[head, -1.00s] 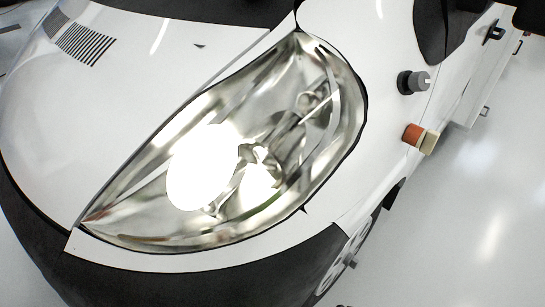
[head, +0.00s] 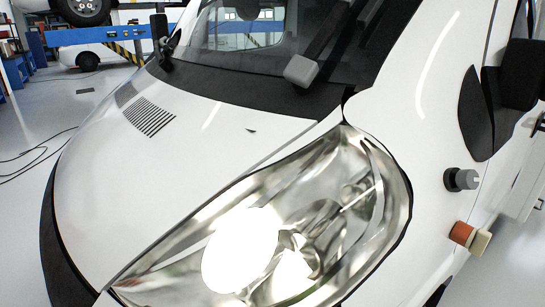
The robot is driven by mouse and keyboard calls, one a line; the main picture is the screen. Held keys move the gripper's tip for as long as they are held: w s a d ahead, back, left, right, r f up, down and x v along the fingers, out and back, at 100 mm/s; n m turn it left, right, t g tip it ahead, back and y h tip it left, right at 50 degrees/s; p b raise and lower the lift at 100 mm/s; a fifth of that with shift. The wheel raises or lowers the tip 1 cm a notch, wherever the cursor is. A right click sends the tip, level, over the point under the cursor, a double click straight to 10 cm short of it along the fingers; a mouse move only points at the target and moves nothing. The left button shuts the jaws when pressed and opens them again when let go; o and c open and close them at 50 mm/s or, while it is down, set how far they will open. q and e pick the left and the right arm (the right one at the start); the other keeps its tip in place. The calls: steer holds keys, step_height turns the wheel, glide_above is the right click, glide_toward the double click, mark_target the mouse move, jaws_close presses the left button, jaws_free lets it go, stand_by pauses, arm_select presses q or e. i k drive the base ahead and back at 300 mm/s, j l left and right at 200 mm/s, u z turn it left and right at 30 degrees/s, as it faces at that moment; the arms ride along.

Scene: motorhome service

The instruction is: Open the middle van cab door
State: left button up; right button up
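A white van fills most of the head view, seen from its front corner, with a large headlight (head: 265,225) close in front of me. The van's side runs back along the right of the picture. A dark mirror (head: 520,75) sticks out there. A small dark part that may be a door handle (head: 538,124) shows at the right edge. The cab door itself is seen at a steep slant and is partly cut off, so I cannot tell whether it is shut. Neither of my grippers is in view.
A grey block (head: 301,70) is in front of the windscreen. A blue lift (head: 95,35) stands behind at left. Cables (head: 35,160) lie on the left floor.

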mark_target(513, 70)
steer(key=u, duration=2.6)
steer(key=z, duration=3.9)
steer(key=i+l+z, duration=0.3)
steer(key=l, duration=0.25)
steer(key=i+l+z, duration=0.3)
steer(key=i+l, duration=0.15)
steer(key=i+l+u, duration=0.1)
steer(key=i, duration=0.45)
steer(key=i+l+u, duration=0.15)
steer(key=i, duration=0.4)
steer(key=i+l+u, duration=0.1)
steer(key=i+l, duration=0.15)
steer(key=i, duration=0.3)
